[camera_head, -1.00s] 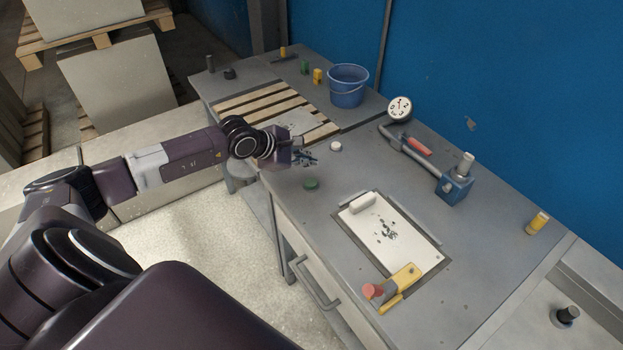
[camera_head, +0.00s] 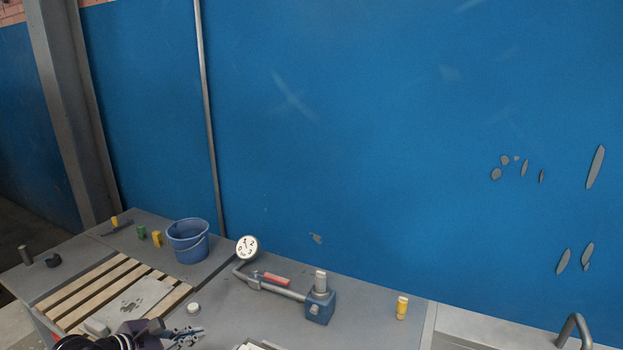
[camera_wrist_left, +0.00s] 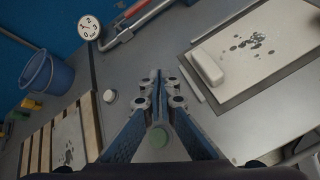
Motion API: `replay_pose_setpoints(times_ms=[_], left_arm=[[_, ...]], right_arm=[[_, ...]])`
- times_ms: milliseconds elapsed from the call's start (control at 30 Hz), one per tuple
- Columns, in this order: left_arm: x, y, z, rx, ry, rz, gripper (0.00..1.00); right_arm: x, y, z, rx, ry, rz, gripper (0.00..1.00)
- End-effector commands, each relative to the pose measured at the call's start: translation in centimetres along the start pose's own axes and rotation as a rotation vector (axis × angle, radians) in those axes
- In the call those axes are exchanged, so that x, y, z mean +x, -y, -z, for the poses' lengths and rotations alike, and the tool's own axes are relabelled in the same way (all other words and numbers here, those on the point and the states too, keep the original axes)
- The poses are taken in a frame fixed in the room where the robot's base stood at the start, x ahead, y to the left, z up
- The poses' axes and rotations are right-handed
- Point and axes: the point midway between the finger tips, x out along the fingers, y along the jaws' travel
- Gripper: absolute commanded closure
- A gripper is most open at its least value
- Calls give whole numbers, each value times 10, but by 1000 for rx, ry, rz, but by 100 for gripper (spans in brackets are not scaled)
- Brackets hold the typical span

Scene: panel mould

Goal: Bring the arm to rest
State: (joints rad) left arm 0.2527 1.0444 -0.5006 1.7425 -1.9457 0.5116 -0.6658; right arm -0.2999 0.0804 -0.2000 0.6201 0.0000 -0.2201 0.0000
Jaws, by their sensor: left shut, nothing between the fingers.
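My left gripper (camera_head: 182,339) shows at the bottom edge of the head view, above the grey bench beside the wooden slats. In the left wrist view, the left gripper (camera_wrist_left: 158,78) has its fingers together with nothing between them. My right gripper is not in view.
A blue bucket (camera_head: 188,240) stands behind the slatted pallet (camera_head: 88,286). A dial gauge (camera_head: 247,247) and a blue clamp block (camera_head: 320,306) stand at the back of the bench. A yellow cylinder (camera_head: 402,308) is to the right. A panel with a white block (camera_wrist_left: 207,66) lies right of the gripper.

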Motion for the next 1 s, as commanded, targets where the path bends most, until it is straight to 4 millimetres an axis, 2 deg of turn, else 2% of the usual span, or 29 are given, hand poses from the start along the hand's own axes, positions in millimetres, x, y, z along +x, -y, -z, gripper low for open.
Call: replay_pose_setpoints(times_ms=[33, 67, 100, 200, 267, 333, 367, 467, 567, 667, 700, 767, 800, 900, 1000], left_arm=[[6, 23, -30, -109, 111, 20, 100], [7, 34, -51, -190, 185, 27, 100], [5, 45, -80, -318, 292, 34, 100], [-13, 54, -138, -683, 539, 35, 100], [-28, 48, -156, -916, 662, 21, 100], [-46, 36, -162, -1199, 782, -8, 100], [-53, 31, -158, -1323, 825, -27, 100], [-71, 17, -128, -1744, 932, -114, 100], [-81, 23, -73, -2166, 975, -246, 100], [-87, 56, -12, -2575, 945, -425, 100], [-89, 76, 11, -2728, 909, -508, 100], [-93, 108, 38, -2918, 844, -632, 100], [-96, 130, 52, 2903, -761, 681, 100], [-104, 180, 74, 2722, -553, 748, 100], [-113, 223, 86, 2577, -394, 798, 100]], right_arm=[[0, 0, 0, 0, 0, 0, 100], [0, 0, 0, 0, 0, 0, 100], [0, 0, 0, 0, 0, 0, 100], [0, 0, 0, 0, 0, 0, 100], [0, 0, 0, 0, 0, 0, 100], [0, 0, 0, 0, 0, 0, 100], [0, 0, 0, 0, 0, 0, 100], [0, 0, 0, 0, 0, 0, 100], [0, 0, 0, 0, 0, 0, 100], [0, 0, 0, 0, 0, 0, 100], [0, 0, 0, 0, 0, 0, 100], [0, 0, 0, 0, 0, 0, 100], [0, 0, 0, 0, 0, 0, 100], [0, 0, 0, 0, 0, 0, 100], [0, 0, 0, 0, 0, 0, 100]])
